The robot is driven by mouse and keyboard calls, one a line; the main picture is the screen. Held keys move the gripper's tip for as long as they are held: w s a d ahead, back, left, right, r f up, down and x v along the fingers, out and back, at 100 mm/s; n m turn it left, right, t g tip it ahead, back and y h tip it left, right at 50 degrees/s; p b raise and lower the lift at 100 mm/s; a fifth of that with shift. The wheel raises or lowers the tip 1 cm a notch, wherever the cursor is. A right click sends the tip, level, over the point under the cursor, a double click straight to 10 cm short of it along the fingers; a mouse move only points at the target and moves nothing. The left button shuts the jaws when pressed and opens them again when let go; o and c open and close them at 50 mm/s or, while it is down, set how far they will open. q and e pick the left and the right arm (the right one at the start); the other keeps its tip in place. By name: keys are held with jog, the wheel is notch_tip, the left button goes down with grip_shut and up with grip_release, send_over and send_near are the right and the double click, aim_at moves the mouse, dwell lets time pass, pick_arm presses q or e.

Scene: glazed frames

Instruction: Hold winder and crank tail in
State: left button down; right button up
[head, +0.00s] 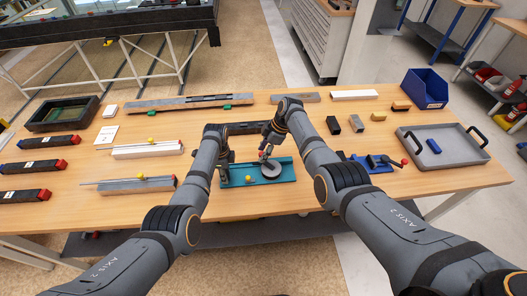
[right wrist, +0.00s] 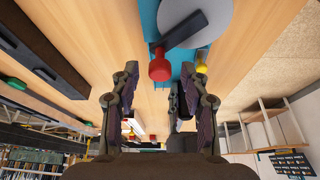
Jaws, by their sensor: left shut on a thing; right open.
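The winder is a teal base (head: 290,177) with a grey disc (head: 271,169) and a yellow ball (head: 249,180), on the table between my arms. In the right wrist view, the disc (right wrist: 205,15) carries a dark crank arm (right wrist: 184,32) ending in a red knob (right wrist: 159,68). My left gripper (head: 224,182) is shut on the winder at its left end. My right gripper (head: 266,150) is open above the disc, near the red knob. I cannot make out a tail.
A blue fixture (head: 374,164) with a red-balled lever and a grey tray (head: 455,157) stand to the right. Small blocks (head: 356,123) lie behind. White rails (head: 147,149) and dark bars (head: 50,141) lie left. The table in front of the winder is clear.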

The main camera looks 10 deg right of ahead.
jog(key=shift+c, duration=0.3)
grip_shut()
jog(key=m, duration=0.1)
jog(key=d+m+t, duration=0.1)
jog(key=m, duration=0.2)
jog(key=shift+w+d+f+m+t, duration=0.1)
jog(key=shift+w+d+m+t, duration=0.2)
jog(key=shift+w+d, duration=0.05)
jog(key=shift+w+d+m+t+h, duration=0.1)
jog(key=shift+d+m+t+h, duration=0.25)
jog(key=shift+m, duration=0.55)
jog(key=shift+d+m+t+h, duration=0.25)
jog(key=shift+d+m, duration=0.15)
jog(key=shift+m, duration=0.5)
jog(key=shift+o, duration=0.3)
grip_release()
